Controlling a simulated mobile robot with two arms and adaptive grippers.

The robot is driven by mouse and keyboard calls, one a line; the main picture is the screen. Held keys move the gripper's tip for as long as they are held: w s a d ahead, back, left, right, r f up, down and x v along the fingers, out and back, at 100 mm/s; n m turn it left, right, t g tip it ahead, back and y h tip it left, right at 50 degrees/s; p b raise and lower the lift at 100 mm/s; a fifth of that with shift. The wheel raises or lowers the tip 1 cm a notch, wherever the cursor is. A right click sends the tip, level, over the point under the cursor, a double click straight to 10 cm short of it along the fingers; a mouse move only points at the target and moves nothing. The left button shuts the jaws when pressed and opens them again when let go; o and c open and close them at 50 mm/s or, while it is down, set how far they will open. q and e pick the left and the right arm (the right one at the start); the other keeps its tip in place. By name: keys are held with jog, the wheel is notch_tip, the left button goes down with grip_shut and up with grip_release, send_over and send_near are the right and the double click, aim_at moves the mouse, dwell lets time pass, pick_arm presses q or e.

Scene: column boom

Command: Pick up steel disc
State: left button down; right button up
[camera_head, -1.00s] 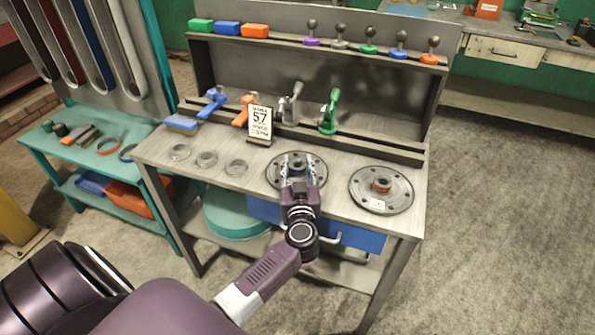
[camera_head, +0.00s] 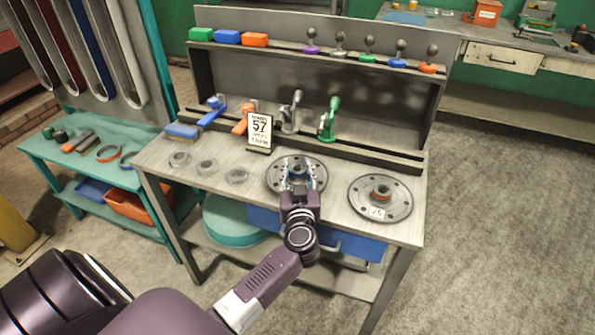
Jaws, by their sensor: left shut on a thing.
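A round steel disc (camera_head: 274,180) with holes around its rim is at the middle front of the workbench. My left gripper (camera_head: 297,172) reaches over it from the front and is shut on its raised centre hub. The fingers and wrist hide most of the hub and part of the near rim. I cannot tell whether the disc touches the bench top. A second steel disc (camera_head: 404,199) lies flat to the right, with an orange-brown ring at its hub and a tag reading 25. My right gripper is not in view.
Several small rings (camera_head: 207,167) lie on the bench at left. A sign reading 57 (camera_head: 260,132) stands behind the left gripper's disc. Clamps, including a green one (camera_head: 329,121), line the back. Knobs and coloured blocks (camera_head: 227,37) sit on the upper shelf.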

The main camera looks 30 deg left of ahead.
pick_arm(q)
jog(key=shift+w+r, duration=0.1)
jog(key=shift+r, duration=0.8)
jog(key=f+v, duration=0.1)
jog(key=v, duration=1.7)
jog(key=shift+r, duration=0.15)
jog(key=shift+r, duration=0.1)
jog(key=shift+r+p, duration=0.45)
jog(key=shift+p, duration=0.5)
